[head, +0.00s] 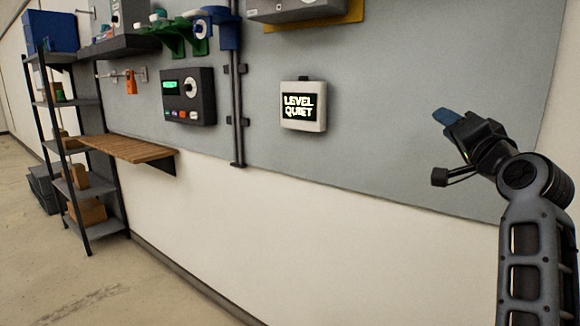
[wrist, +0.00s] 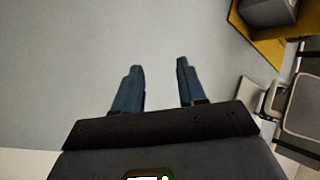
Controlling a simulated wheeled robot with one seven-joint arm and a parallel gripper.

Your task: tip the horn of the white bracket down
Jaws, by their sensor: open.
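My gripper (head: 446,117) is at the right of the head view, in front of the grey wall panel, with nothing in it. In the wrist view its two blue fingers (wrist: 159,68) are apart, with only bare panel between them. I cannot pick out a white bracket with certainty. Green brackets (head: 172,40) and a blue bracket (head: 228,36) with a pale round part sit at the top left of the panel, far from my gripper. A small pale shape beside them is too small to tell.
A white box reading "LEVEL QUIET" (head: 303,106) and a dark dial unit (head: 188,97) are on the panel. A wooden shelf (head: 130,149) juts out at left, near a dark rack (head: 84,190). The wrist view shows a yellow plate (wrist: 246,42) at upper right.

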